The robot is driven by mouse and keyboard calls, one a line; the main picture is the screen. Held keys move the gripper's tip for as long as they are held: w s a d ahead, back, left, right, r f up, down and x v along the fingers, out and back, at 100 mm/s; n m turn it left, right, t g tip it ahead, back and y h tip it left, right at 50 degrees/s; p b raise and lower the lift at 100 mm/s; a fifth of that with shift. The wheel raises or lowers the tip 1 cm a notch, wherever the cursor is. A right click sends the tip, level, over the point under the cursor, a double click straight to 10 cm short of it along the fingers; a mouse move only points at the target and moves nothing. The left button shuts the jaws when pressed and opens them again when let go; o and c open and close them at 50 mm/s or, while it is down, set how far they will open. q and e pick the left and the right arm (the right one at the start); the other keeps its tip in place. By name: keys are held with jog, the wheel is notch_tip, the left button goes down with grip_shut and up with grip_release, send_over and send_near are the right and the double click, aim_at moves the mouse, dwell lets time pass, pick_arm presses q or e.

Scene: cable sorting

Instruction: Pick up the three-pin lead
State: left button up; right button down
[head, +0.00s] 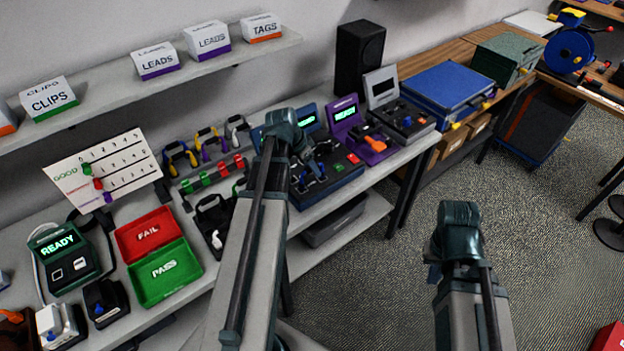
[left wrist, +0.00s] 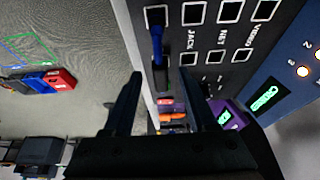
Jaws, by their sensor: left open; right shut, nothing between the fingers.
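I cannot tell for sure which piece is the three-pin lead. In the left wrist view, a blue lead (left wrist: 157,42) stands in the first socket of a dark panel (left wrist: 213,38) marked JACK, NET and VIDEO. My left gripper (left wrist: 162,75) is open; its two fingers point at the panel, with the blue lead ahead between them and nothing held. In the head view, my left gripper (head: 312,165) hangs over the dark blue tester (head: 338,178), partly hidden by its arm. My right arm is at the lower right, over the floor; its fingers do not show.
A purple tester (head: 372,146) marked READY and a grey one (head: 405,122) stand to the right. Left are a rack of coloured leads (head: 212,172), red FAIL (head: 147,232) and green PASS (head: 164,272) trays, and a green tester (head: 65,262). A shelf (head: 245,56) hangs above.

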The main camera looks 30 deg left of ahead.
pick_arm(q)
jog(key=b+x, duration=0.4)
jog(key=x, duration=0.1)
jog(key=shift+a, duration=0.1)
jog(key=shift+r, duration=0.15)
grip_shut()
